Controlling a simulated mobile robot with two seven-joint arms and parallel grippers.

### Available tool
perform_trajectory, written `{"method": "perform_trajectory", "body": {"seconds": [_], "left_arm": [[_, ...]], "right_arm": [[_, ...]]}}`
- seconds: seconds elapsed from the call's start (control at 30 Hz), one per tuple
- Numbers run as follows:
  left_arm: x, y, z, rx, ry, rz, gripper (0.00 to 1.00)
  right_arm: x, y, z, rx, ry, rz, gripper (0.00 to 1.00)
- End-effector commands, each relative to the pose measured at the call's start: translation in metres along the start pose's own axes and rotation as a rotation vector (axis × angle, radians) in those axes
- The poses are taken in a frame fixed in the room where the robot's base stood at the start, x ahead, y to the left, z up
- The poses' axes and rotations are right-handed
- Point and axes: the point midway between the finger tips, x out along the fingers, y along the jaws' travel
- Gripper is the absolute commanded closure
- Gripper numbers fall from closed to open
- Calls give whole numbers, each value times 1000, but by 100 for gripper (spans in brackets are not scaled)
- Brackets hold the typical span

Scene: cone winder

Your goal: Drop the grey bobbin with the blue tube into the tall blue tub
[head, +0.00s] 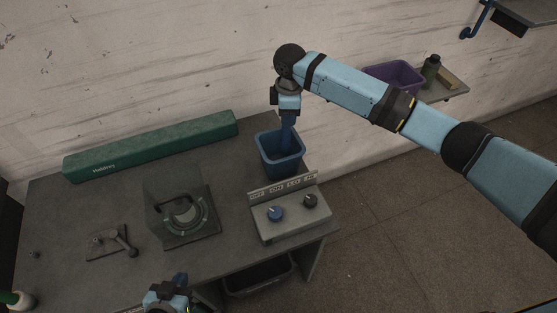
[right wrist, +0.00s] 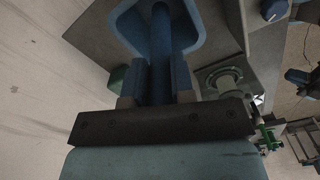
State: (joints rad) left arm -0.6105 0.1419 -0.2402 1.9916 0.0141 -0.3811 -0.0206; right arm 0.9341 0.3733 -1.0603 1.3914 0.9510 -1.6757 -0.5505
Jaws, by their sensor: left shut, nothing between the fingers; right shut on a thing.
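The tall blue tub (head: 265,157) stands at the far right corner of the table; its rim also shows in the right wrist view (right wrist: 199,42). My right gripper (head: 287,128) is over the tub, pointing down into it. In the right wrist view my right gripper (right wrist: 160,78) is shut on a blue tube (right wrist: 161,45), which runs down toward the tub's inside. I cannot make out the grey wound part of the bobbin. My left gripper (head: 178,282) is shut and empty at the table's front edge, well away from the tub.
A control box (head: 290,222) with two knobs stands just in front of the tub. A dark gauge box (head: 180,215), a lever plate (head: 108,243) and a long green box (head: 150,147) are further left. A purple bin (head: 397,75) sits on a shelf behind my right arm.

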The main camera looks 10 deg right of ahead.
Motion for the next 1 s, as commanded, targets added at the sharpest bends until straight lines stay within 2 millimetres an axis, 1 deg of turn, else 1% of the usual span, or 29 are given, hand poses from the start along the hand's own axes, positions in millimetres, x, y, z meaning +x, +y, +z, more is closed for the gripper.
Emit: {"method": "perform_trajectory", "body": {"seconds": [0.17,0.2,0.27,0.3,0.57,0.67,0.77,0.87,1.0], "left_arm": [[-2,1,-4,-2,7,1,100],[-3,1,-5,-2,8,0,100],[-3,0,-5,-2,9,-1,100],[-3,0,-5,-2,9,-2,100],[-2,-2,-1,-2,3,-6,100],[-1,-2,2,-2,-1,-6,100],[0,-2,4,-2,-3,-6,100],[2,-2,6,-2,-3,-6,100],[4,-2,9,-2,-2,-6,100]], "right_arm": [[-1,0,0,0,0,0,99],[-1,0,0,0,0,0,70],[-1,0,0,0,0,0,56],[-1,0,0,0,0,0,47],[-1,0,0,0,0,0,47],[-6,0,0,0,1,1,47],[-18,1,0,0,2,3,47],[-38,1,0,0,2,4,47],[-71,1,-1,-1,2,4,47]]}}
